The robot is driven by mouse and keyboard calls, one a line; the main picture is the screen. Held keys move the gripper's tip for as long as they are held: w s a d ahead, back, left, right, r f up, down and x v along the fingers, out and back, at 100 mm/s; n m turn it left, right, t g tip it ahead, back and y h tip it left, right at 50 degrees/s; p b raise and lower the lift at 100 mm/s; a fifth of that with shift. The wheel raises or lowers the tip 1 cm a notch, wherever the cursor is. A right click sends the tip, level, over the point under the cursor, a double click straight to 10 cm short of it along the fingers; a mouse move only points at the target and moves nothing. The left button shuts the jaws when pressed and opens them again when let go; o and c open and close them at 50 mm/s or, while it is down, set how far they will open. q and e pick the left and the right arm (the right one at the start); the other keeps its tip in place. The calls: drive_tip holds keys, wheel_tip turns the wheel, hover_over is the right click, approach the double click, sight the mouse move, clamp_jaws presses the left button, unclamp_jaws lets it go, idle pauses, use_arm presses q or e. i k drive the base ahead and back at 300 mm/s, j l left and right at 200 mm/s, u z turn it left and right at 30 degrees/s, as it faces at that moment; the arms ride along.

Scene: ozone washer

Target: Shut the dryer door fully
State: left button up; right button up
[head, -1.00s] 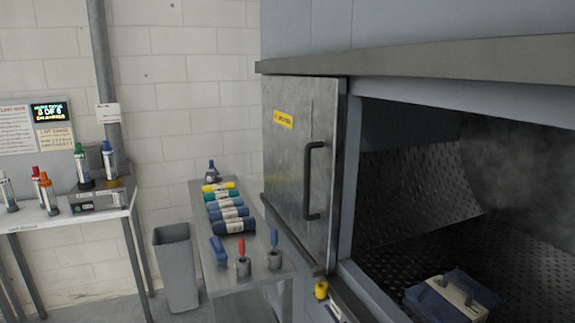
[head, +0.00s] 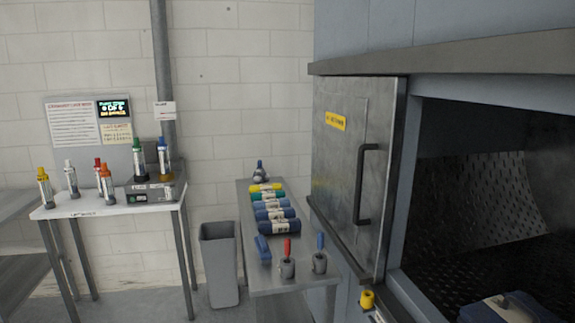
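The dryer door (head: 341,170) is a grey metal sliding or swinging panel with a yellow label and a black vertical handle (head: 366,185). It stands at the left of the dryer opening (head: 470,190), which is uncovered. Inside the opening is a dark perforated drum, and a blue and white bundle (head: 510,308) lies at its bottom, cut by the frame edge. Neither of my grippers is in view.
A metal table (head: 290,278) with rolled bundles and small tools stands left of the door. A grey bin (head: 220,265) is beside it. A white table (head: 110,207) with several coloured cylinders is farther left. A yellow knob (head: 367,300) sits below the door.

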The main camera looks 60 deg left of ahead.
sight(358, 120)
drive_tip(key=j+u, duration=0.3)
drive_tip(key=u, duration=0.15)
drive_tip(key=i+j+u, duration=0.15)
drive_tip(key=u, duration=0.35)
drive_tip(key=i+j+u, duration=0.2)
drive_tip(key=u, duration=0.25)
drive_tip(key=i+j, duration=0.1)
drive_tip(key=j+z, duration=0.2)
drive_tip(key=z, duration=0.25)
drive_tip(key=j+z, duration=0.2)
drive_tip(key=z, duration=0.25)
drive_tip(key=j+z, duration=0.35)
drive_tip(key=j, duration=0.45)
drive_tip(key=j+z, duration=0.3)
drive_tip(key=j, duration=0.45)
drive_tip(key=k+j+z, duration=0.15)
drive_tip(key=j+z, duration=0.2)
drive_tip(key=j, duration=0.45)
